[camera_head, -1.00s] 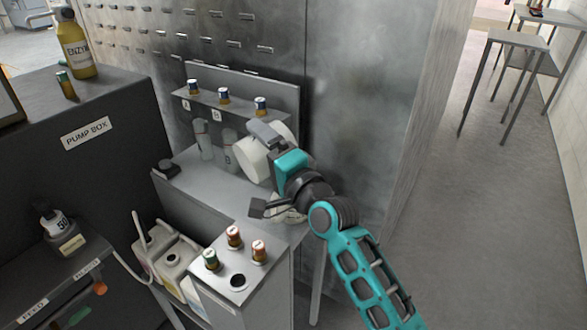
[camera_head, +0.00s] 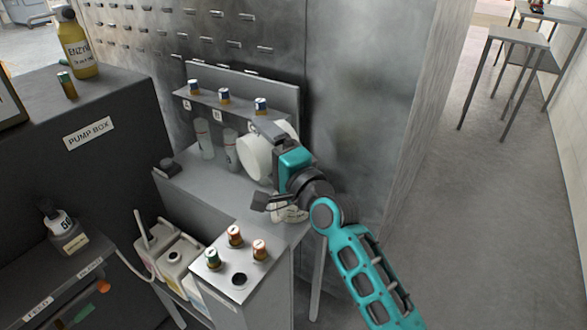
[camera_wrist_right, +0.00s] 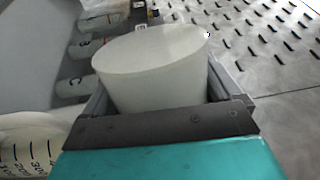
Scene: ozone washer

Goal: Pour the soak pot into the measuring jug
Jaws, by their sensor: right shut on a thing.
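My right gripper (camera_head: 268,132) is shut on a plain white pot (camera_head: 253,158), which I take to be the soak pot. It is held above the grey bench, tilted well over with its round end facing left. In the right wrist view the pot (camera_wrist_right: 155,75) sits between the fingers with a smooth pale round face; I cannot tell whether that is liquid. The measuring jug (camera_wrist_right: 28,140), with printed numbers, shows at the lower left of the wrist view, apart from the pot. In the head view a pale vessel (camera_head: 290,210), likely the jug, is mostly hidden under my right wrist.
Several clear cylinders (camera_head: 205,140) stand on the bench left of the pot, under a lettered shelf (camera_head: 212,103) with capped vials. A metal wall rises behind. A box with vials (camera_head: 238,275) stands in front. Open floor (camera_head: 470,200) lies to the right.

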